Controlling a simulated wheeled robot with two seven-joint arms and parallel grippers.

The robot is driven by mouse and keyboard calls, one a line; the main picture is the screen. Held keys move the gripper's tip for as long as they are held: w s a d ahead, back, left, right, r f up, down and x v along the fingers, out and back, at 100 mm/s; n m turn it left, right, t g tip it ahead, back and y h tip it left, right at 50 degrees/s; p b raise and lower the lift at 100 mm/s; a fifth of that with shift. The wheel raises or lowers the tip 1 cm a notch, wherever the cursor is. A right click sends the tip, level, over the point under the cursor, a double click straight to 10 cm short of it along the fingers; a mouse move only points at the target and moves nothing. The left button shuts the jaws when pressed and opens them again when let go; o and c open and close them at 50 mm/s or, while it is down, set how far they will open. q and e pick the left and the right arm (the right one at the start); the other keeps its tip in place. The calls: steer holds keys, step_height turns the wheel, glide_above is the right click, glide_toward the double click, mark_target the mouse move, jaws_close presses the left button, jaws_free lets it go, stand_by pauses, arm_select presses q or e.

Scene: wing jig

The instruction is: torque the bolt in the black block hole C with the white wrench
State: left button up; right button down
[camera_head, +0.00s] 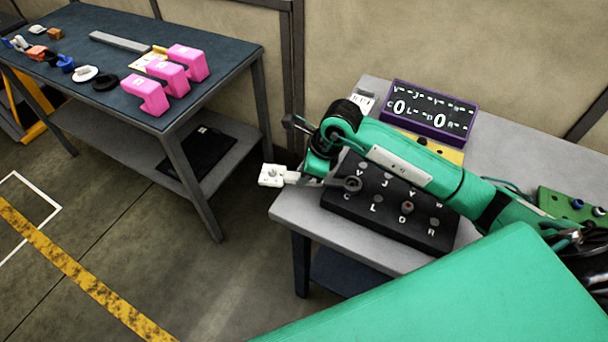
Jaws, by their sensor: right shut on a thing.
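The black block (390,215) lies on the grey table, with lettered holes in two rows. My right gripper (309,177) is shut on the white wrench (271,175), just off the block's left edge. The wrench's white end sticks out to the left of the gripper. Its grey shaft runs right to a dark ring (352,184), which appears over hole C, just above the letter C. I cannot tell how high the ring sits, and the bolt in hole C cannot be made out. A reddish bolt head (407,207) shows in hole D. My left gripper is not in view.
A purple-framed black board (428,111) with letters and zeros stands behind the block, near a yellow block (440,149). A green block (570,207) lies at the right. A dark table (115,50) at the left holds pink blocks (168,77) and small parts.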

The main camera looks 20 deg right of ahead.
steer(key=shift+w+d+m+t+b, duration=0.4)
steer(key=shift+w+d+m, duration=0.2)
steer(key=shift+w+m, duration=0.35)
steer(key=shift+s, duration=0.1)
